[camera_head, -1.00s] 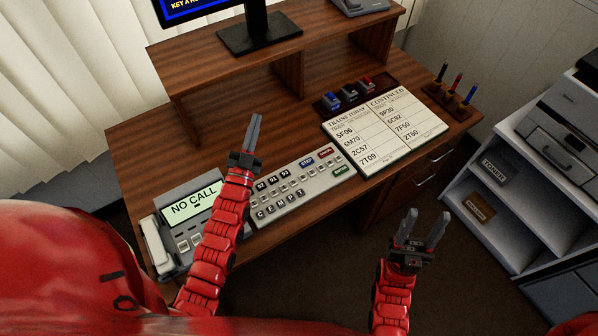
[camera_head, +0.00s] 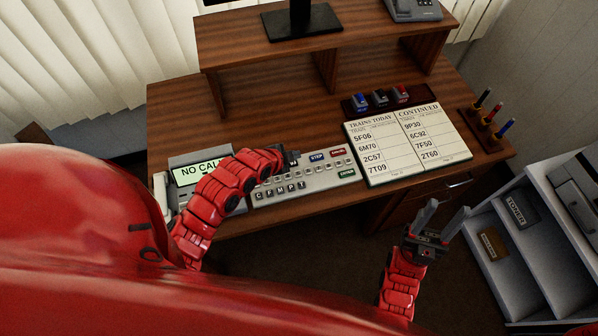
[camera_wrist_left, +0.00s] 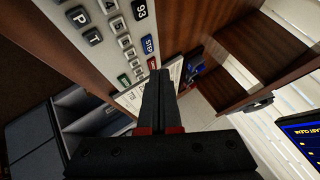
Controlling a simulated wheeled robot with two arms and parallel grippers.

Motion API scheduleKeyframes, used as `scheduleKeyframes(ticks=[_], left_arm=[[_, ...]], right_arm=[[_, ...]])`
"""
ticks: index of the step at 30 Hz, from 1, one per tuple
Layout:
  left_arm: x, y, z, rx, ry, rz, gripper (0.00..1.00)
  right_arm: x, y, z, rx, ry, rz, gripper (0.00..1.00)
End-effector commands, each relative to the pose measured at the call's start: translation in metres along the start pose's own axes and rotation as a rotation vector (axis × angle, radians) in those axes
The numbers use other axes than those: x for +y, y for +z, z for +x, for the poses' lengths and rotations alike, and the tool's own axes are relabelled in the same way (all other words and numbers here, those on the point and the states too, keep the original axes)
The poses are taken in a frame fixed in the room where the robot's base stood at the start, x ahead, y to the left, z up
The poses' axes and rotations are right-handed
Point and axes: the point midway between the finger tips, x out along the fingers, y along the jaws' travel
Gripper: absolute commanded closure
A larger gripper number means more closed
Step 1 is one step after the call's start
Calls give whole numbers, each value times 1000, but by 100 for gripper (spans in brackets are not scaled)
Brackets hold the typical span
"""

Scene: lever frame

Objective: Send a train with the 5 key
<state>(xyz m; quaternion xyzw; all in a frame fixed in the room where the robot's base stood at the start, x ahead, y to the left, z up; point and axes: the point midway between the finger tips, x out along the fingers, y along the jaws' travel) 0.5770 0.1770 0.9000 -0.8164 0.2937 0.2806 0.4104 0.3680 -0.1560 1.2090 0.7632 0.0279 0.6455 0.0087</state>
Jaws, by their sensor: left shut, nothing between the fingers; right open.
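The grey key panel (camera_head: 325,185) lies on the desk, with letter keys along its front, small keys in the middle, a blue STEP key (camera_head: 317,157), a red key (camera_head: 338,152) and a green key (camera_head: 347,174). My left gripper (camera_head: 291,157) is over the panel's left-centre, and my arm hides part of the keys. In the left wrist view the left fingers (camera_wrist_left: 159,85) are shut and empty, with the panel (camera_wrist_left: 92,52) beyond; contact cannot be told. My right gripper (camera_head: 438,222) is open and empty, in front of the desk.
A phone unit (camera_head: 200,172) reading "NO CALL" is left of the panel, partly behind my arm. A train list (camera_head: 408,145) lies to the right, stamps (camera_head: 380,98) behind it, pens (camera_head: 492,115) further right. A raised shelf (camera_head: 250,55) spans the back.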

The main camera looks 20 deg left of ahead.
Motion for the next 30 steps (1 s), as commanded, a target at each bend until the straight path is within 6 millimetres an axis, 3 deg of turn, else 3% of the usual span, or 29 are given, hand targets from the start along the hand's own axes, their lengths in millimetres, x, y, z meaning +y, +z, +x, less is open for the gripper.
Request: scheduleKeyframes(ticks=[11,30], left_arm=[[5,6,8,1,-2,-1,100],[44,44,62,1,-3,-2,100]], right_arm=[[0,1,-7,0,0,0,50],[-3,10,-61,0,0,0,50]])
